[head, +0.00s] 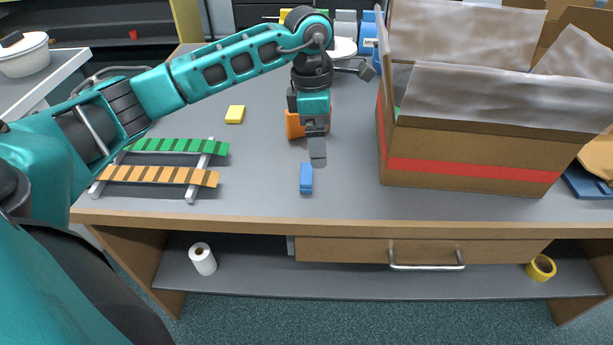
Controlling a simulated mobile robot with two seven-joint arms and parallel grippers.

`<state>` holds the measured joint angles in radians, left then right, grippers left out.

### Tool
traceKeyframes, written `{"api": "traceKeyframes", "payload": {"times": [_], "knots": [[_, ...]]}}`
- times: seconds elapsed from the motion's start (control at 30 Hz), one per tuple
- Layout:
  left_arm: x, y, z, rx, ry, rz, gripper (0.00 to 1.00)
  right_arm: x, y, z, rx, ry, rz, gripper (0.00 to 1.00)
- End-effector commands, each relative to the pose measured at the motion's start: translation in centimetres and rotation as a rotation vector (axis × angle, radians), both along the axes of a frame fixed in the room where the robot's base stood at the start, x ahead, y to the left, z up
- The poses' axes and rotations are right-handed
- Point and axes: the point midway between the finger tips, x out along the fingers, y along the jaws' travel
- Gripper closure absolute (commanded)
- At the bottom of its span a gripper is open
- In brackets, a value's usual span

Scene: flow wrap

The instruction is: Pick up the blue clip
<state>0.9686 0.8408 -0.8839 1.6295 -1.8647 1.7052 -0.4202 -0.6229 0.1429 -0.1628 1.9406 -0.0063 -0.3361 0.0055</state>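The blue clip (306,178) is a small blue block lying on the grey table top near its front edge, left of the large cardboard box. My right gripper is not in view.
A cardboard box (470,147) with plastic wrap stands on the right. An orange object (294,124) is behind my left gripper. A rack with green (180,146) and orange (158,175) strips lies left. A yellow block (235,114) is farther back. Bare table surrounds the clip.

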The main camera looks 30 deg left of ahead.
Motion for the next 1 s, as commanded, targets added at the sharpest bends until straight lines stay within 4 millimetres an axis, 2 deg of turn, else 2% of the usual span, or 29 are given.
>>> {"api": "traceKeyframes", "payload": {"times": [0.03, 0.1, 0.2, 0.5, 0.77, 1.0], "knots": [[0.1, 1.5, 0.6, 0.056, 0.005, 0.011, 0.00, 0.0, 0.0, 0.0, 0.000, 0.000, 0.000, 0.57], [0.1, 2.8, 0.8, 0.103, 0.015, 0.020, 0.00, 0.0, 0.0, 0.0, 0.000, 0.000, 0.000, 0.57], [0.0, 3.4, 0.2, 0.127, 0.023, 0.025, 0.00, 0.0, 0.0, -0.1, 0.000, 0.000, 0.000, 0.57], [0.0, 3.3, -5.2, 0.124, 0.024, 0.023, 0.00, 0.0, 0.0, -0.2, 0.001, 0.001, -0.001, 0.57], [0.2, 3.3, -7.3, 0.122, 0.022, 0.023, 0.00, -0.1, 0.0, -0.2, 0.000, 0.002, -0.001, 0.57], [0.8, 3.3, -10.8, 0.121, 0.022, 0.023, 0.00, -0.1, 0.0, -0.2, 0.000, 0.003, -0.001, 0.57]]}}
